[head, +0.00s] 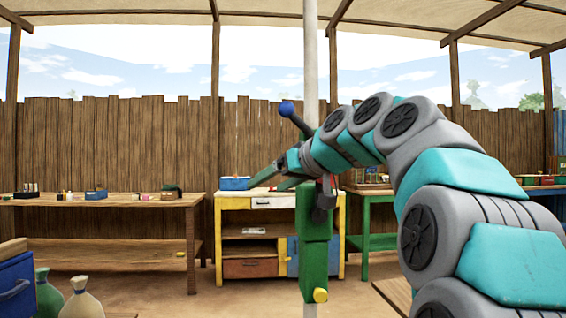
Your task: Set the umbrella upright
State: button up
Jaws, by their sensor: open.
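A pale upright pole (310,60) runs through the middle of the head view, its top out of frame; it looks like the umbrella's pole, but I see no umbrella canopy that I can tell for sure. A green housing (315,240) with a yellow knob (320,295) sits on the pole. A dark lever with a blue ball end (287,109) slants up and left from near the pole. My gripper (268,179) is open, pointing left, just left of the pole and below the blue ball. I see nothing between its fingers. My arm hides part of the pole.
A yellow and white cabinet (230,230) stands behind, with a blue box (234,183) on top. A wooden table (100,202) with small items is at the left, a green table (370,242) at the right. Floor between is clear.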

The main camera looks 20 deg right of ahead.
notch_tip(320, 180, down, 6)
jog(key=s+a+g, duration=0.1)
jog(key=s+a, duration=0.1)
jog(key=shift+a+g, duration=0.3)
jog(key=shift+a, duration=0.1)
jog(key=shift+f, duration=0.1)
